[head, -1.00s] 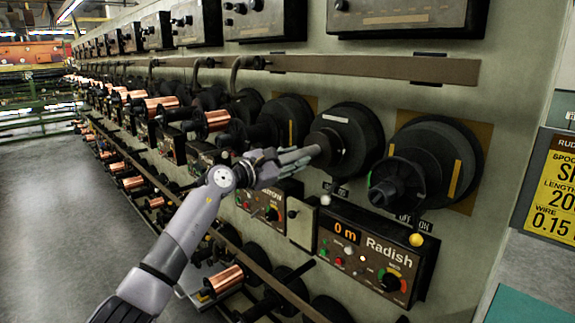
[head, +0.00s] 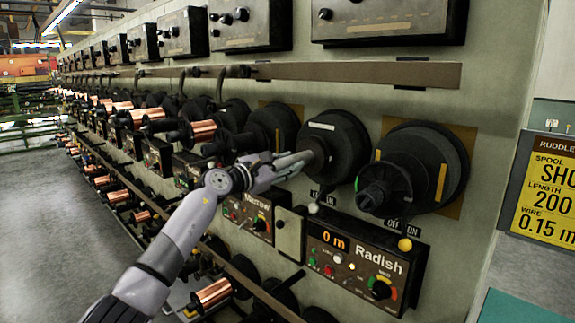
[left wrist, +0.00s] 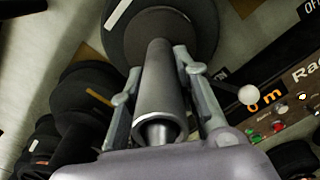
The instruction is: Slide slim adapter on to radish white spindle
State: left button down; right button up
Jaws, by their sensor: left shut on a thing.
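My left gripper (head: 306,160) is at the white-marked spindle's dark disc (head: 345,145), left of the yellow-marked one above the Radish panel. In the left wrist view, the gripper (left wrist: 155,85) is shut on the slim adapter (left wrist: 160,90), a dark grey tube with one finger on each side. The adapter's far end reaches the disc (left wrist: 195,30). A shiny, paler tip (left wrist: 160,131) shows inside its near open end, apparently the spindle, so the tube seems to be around it. The far end's seating is not clear. My right gripper is not in view.
The Radish panel (head: 365,265) reads 0 m, with a white-knobbed lever (head: 313,208) just below the gripper and a yellow-knobbed one (head: 404,245) to the right. The yellow-marked spindle (head: 385,190) sticks out on the right. Copper spools line the left; the aisle floor is clear.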

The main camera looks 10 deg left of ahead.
pick_arm(q)
jog(key=shift+d+r+b, duration=0.1)
jog(key=shift+r+b, duration=0.05)
jog(key=shift+b, duration=0.15)
jog(key=c, duration=1.2)
grip_release()
jog(key=shift+r, duration=0.25)
jog(key=shift+o, duration=0.2)
